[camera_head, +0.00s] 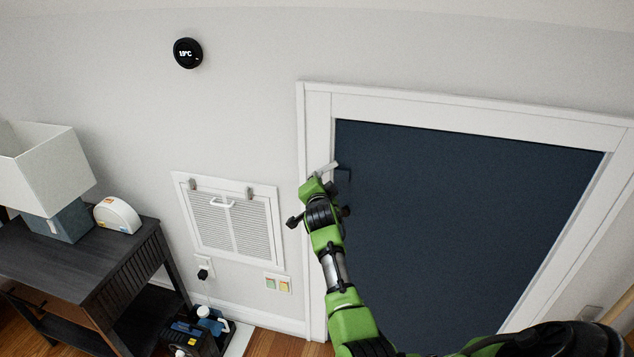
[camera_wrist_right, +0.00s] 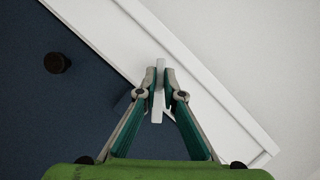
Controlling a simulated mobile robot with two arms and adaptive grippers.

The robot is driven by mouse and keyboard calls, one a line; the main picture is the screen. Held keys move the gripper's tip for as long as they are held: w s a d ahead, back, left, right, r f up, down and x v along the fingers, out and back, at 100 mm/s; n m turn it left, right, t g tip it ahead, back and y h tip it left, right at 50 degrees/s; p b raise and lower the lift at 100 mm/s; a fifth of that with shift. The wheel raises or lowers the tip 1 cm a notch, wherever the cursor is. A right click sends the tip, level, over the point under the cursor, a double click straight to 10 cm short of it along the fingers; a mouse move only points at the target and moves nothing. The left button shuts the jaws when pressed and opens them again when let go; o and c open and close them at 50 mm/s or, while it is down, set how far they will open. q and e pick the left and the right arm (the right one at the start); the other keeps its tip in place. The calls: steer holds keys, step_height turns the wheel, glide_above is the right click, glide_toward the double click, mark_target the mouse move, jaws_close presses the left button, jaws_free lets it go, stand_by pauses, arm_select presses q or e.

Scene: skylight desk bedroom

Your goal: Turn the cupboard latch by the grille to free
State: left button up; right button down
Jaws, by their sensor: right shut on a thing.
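The cupboard latch (camera_head: 328,168) is a small pale bar at the left edge of the dark blue cupboard door (camera_head: 460,220), by the white frame. My right gripper (camera_head: 320,180) is at the latch, its arm coming up from below and hiding part of the door edge. In the right wrist view the two fingers (camera_wrist_right: 161,85) are shut on the pale latch bar (camera_wrist_right: 158,108), one on each side. The bar lies across the line between the door and the white frame. My left gripper is not in view.
The white grille (camera_head: 232,225) is on the wall left of the door frame. A dark round knob (camera_wrist_right: 57,63) stands out from the door. A dark desk (camera_head: 90,265) with a lamp (camera_head: 45,165) is at the left. Bottles in a caddy (camera_head: 205,325) stand on the floor.

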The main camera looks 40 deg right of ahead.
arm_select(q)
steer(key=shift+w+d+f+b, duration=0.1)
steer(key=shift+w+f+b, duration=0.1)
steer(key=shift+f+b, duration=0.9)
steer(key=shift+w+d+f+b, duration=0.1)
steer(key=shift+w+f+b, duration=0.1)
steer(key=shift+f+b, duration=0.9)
arm_select(e)
steer(key=shift+w+a+r+n+g+h, duration=0.15)
steer(key=shift+n+g+h, duration=0.2)
steer(key=shift+n+g, duration=0.55)
steer(key=shift+w+d+r+n+g+h, duration=0.1)
steer(key=shift+n+g+h, duration=0.3)
steer(key=shift+n, duration=1.05)
steer(key=shift+w+a+r+n+g+h, duration=0.15)
steer(key=shift+n+g+h, duration=0.35)
steer(key=shift+n, duration=0.65)
steer(key=c, duration=2.2)
jaws_free()
steer(key=shift+o, duration=0.2)
steer(key=shift+d+f, duration=0.1)
steer(key=shift+f, duration=0.1)
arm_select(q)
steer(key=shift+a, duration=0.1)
